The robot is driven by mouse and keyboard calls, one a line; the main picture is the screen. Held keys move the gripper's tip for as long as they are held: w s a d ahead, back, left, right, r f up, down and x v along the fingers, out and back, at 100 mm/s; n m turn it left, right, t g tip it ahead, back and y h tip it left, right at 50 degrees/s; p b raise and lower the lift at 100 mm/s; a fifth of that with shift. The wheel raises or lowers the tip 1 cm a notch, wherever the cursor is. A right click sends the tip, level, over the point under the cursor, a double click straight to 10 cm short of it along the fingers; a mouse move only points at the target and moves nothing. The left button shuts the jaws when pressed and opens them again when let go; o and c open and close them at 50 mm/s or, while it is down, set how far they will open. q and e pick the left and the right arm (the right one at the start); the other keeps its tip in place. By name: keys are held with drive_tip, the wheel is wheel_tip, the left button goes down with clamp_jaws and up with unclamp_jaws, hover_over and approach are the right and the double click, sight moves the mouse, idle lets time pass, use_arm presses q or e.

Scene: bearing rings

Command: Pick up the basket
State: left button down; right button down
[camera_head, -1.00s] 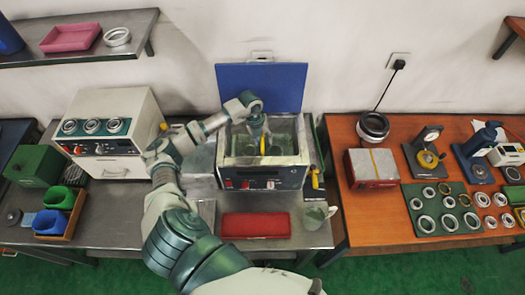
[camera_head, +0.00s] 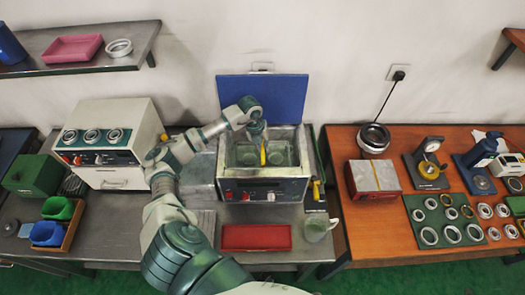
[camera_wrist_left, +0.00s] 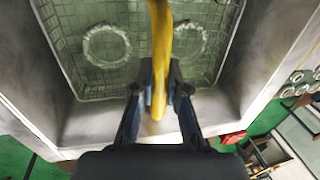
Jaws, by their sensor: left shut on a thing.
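The basket is a wire mesh tray (camera_wrist_left: 75,55) with a yellow handle (camera_wrist_left: 161,50). It sits within the opening of the metal tank (camera_head: 226,160); how far it is above the tank floor I cannot tell. Two rings (camera_wrist_left: 106,45) (camera_wrist_left: 190,42) lie in it, one on each side of the handle. My left gripper (camera_wrist_left: 160,98) is shut on the yellow handle, which runs between its fingers. My right gripper is not in view.
A raised blue lid (camera_head: 262,98) stands behind the tank. A white machine (camera_head: 112,135) stands to the left. The wooden table (camera_head: 350,220) to the right holds several rings and tools.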

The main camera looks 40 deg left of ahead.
use_arm(q)
wheel_tip(320, 180, up, 16)
drive_tip(key=b, duration=0.1)
idle(0.4)
drive_tip(key=shift+d+f, duration=0.1)
drive_tip(key=shift+f, duration=0.05)
idle(0.8)
